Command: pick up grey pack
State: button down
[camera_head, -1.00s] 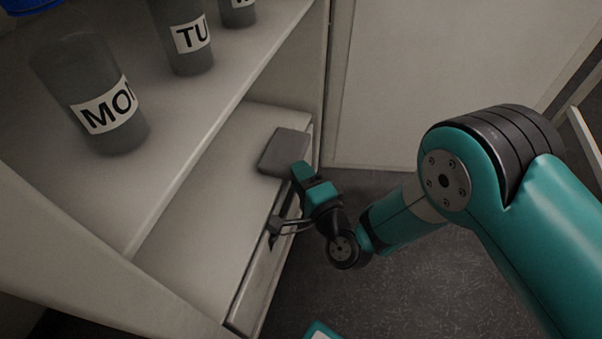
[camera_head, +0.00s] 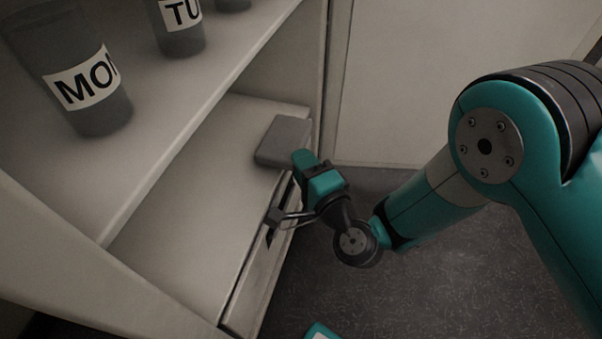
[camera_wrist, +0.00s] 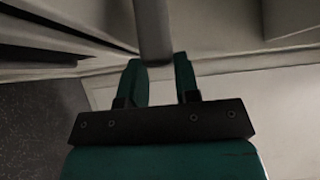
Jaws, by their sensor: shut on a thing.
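The grey pack (camera_head: 283,140) is a flat, dark grey block at the far end of the lower shelf, by the shelf's front edge. My gripper (camera_head: 300,160) is at its near right corner. In the wrist view, the pack (camera_wrist: 154,32) shows as a narrow grey bar, edge-on, between the two green fingertips (camera_wrist: 160,72). My gripper is shut on it. Whether the pack's underside touches the shelf cannot be told.
The lower shelf (camera_head: 190,215) is otherwise bare, with a drawer front and dark handle (camera_head: 272,222) below its edge. The upper shelf (camera_head: 165,110) holds grey bottles labelled MON (camera_head: 82,85) and TU (camera_head: 180,22). Open dark floor (camera_head: 400,290) lies to the right.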

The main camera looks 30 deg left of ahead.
jog(key=s+d+r+b, duration=0.2)
jog(key=d+b, duration=0.3)
jog(key=b, duration=0.2)
jog(key=s+d+r+b, duration=0.2)
jog(key=s+d+b, duration=0.1)
jog(key=d+b, duration=0.3)
jog(key=shift+s+r+b, duration=0.3)
jog(key=shift+s+b, duration=0.05)
jog(key=shift+b, duration=0.75)
